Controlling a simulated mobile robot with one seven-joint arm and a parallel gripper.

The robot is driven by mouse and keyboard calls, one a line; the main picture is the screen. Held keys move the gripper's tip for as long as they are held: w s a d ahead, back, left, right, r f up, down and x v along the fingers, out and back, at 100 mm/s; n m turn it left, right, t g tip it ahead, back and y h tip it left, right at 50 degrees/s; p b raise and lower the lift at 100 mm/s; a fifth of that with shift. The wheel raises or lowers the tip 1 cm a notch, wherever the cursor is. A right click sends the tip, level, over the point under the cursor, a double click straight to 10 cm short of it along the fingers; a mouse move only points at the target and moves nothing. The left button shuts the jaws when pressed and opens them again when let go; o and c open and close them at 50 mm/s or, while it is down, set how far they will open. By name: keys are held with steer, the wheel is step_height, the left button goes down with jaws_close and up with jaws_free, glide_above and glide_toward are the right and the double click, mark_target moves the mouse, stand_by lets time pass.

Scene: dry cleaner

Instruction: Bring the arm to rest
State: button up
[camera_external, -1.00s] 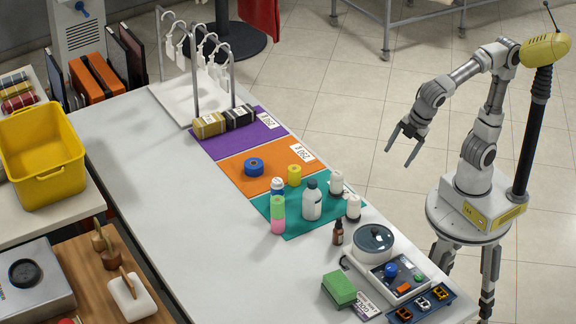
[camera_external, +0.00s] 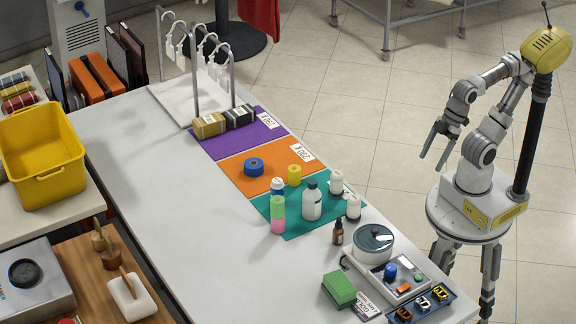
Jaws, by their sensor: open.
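My gripper (camera_external: 434,158) hangs over the floor to the right of the counter (camera_external: 160,187), clear of it. Its two fingers are apart and point down, with nothing between them. My arm is folded back close to my own column. No object touches the gripper.
The counter carries purple, orange and teal (camera_external: 275,228) mats with bottles and tape rolls. The tiled floor (camera_external: 340,95) behind the gripper is clear.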

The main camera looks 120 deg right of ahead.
step_height(320, 180, up, 16)
steer(key=p, duration=1.5)
steer(key=shift+p, duration=0.3)
steer(key=shift+o, duration=0.7)
steer(key=shift+r+p, duration=0.35)
steer(key=shift+r, duration=0.1)
steer(key=shift+o, duration=0.8)
steer(key=shift+w, duration=0.15)
steer(key=w+d+f+m+g, duration=0.1)
steer(key=w+d+f+m, duration=0.25)
steer(key=w, duration=0.25)
steer(key=w+d+f+m+g, duration=0.1)
steer(key=w+d+f+m, duration=0.1)
steer(key=w+m, duration=0.25)
steer(key=s+d+f+n+t+y+b, duration=0.2)
steer(key=s+d+f+n+t+b, duration=0.25)
steer(key=s+f+n, duration=0.45)
steer(key=s+d+f+n+t+y+b, duration=0.2)
steer(key=s+d+f+n+t+b, duration=0.3)
steer(key=f+n, duration=0.7)
steer(key=s+d+f+n+t+y+b, duration=0.3)
steer(key=s+f+n+t, duration=0.35)
steer(key=f+n, duration=0.4)
steer(key=w+a+m, duration=0.2)
steer(key=w, duration=0.6)
steer(key=shift+w+a+r+h, duration=0.3)
steer(key=shift+w+a+h, duration=0.05)
steer(key=shift+a+h, duration=0.05)
